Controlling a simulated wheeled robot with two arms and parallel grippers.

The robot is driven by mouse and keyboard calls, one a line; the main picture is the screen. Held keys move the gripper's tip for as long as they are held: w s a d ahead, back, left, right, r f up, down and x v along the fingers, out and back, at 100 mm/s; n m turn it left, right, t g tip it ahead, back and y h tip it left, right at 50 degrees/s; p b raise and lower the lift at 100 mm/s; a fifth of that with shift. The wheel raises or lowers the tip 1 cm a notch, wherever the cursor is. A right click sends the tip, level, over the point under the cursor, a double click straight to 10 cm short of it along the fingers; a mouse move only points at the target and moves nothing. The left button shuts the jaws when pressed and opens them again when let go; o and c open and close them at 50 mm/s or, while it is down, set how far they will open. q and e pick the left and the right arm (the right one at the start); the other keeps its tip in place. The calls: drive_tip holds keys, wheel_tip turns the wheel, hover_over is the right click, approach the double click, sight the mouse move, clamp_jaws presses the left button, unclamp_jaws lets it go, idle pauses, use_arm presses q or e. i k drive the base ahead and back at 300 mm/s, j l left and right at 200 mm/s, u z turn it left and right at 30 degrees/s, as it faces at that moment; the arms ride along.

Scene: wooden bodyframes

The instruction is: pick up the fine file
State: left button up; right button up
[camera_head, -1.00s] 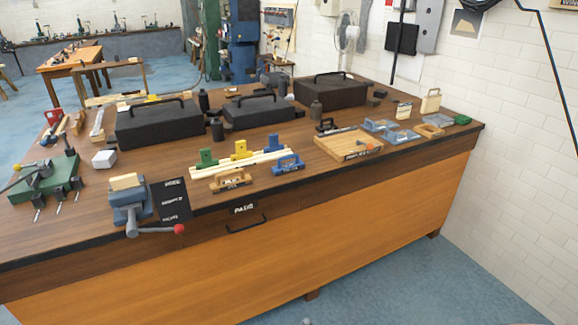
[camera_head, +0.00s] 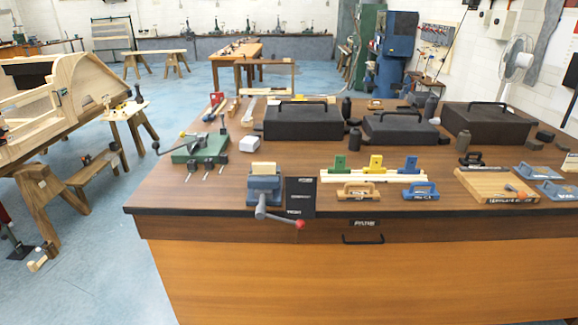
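I cannot single out the fine file by sight. Several long narrow tools (camera_head: 232,107) lie at the back left of the wooden workbench (camera_head: 222,222), too small to identify. A wooden board (camera_head: 484,187) at the right of the bench carries small lettering and a small tool that I cannot make out. A tan handled block (camera_head: 358,192) and a blue handled block (camera_head: 420,191) lie near the front edge, with small unreadable labels. Neither of my grippers is in view.
A blue vise (camera_head: 264,189) stands at the front edge beside a black sign (camera_head: 300,197). Black cases (camera_head: 302,121) line the back of the bench. A green fixture (camera_head: 201,149) stands at the left. Open floor (camera_head: 165,255) lies left of the bench, near a wooden frame (camera_head: 85,85) on trestles.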

sight(411, 194)
drive_tip(key=i+l+u, duration=0.1)
drive_tip(key=l+u, duration=0.2)
drive_tip(key=l, duration=0.4)
drive_tip(key=l+u, duration=0.35)
drive_tip(key=l, duration=0.4)
drive_tip(key=i, duration=0.05)
